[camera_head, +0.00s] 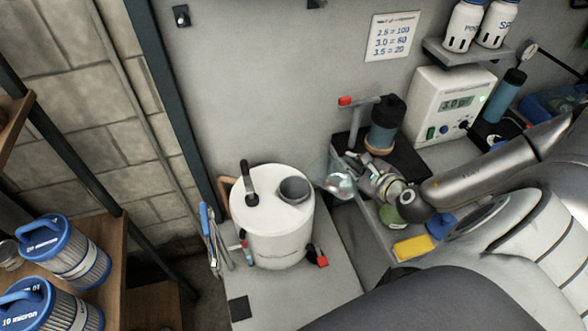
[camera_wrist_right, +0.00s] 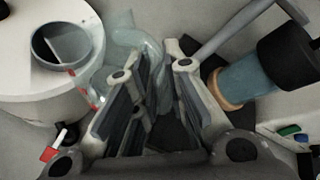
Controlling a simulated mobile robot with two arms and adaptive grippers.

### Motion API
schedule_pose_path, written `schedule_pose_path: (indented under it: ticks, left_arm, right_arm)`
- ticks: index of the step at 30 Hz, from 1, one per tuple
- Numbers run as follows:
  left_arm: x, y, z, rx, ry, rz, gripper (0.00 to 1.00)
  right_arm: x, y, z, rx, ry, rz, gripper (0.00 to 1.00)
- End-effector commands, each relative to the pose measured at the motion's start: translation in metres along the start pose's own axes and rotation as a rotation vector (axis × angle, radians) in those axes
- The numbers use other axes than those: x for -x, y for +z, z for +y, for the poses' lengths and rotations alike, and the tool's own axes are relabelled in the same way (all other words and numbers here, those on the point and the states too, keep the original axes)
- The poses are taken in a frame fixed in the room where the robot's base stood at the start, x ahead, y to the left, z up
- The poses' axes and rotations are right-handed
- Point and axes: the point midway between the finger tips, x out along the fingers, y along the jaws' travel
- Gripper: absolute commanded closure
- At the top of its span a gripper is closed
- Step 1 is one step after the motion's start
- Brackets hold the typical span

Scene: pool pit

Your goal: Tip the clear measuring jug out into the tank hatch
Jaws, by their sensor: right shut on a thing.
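The clear measuring jug (camera_head: 340,186) is in my right gripper (camera_head: 362,178), just right of the white tank (camera_head: 278,232) in the head view. The gripper is shut on it. The tank's hatch (camera_head: 295,189) is a round grey-rimmed opening in its top, left of the jug and apart from it. In the right wrist view the jug (camera_wrist_right: 122,42) shows beyond the fingers of my right gripper (camera_wrist_right: 167,62), with the hatch (camera_wrist_right: 62,44) at its left. The jug is too clear to tell its contents or exact tilt. My left gripper is out of view.
A black lever (camera_head: 250,184) stands on the tank's top. A dark-capped pump bottle (camera_head: 385,128) stands behind my gripper, with a white display box (camera_head: 448,106) to its right. A yellow sponge (camera_head: 413,247) lies below my right arm. Blue-capped filters (camera_head: 62,252) stand on the left shelf.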

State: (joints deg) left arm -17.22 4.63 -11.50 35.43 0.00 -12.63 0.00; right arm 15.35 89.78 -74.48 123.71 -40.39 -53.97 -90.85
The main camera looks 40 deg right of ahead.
Motion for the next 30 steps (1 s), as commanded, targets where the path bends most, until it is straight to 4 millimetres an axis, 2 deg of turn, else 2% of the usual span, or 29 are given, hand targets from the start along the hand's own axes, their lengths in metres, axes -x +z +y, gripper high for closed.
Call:
schedule_pose_path:
  ticks: [1,3,10,30]
  left_arm:
    - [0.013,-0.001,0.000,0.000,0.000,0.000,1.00]
    - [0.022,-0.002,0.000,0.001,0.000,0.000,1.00]
    - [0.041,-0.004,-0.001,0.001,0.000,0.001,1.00]
    - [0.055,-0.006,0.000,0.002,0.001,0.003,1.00]
  right_arm:
    - [0.002,0.008,-0.003,0.020,-0.002,0.017,1.00]
    - [0.001,0.011,-0.002,0.057,0.000,0.045,1.00]
    - [-0.004,0.016,0.004,0.162,0.001,0.127,1.00]
    - [-0.010,0.022,0.011,0.278,0.003,0.219,1.00]
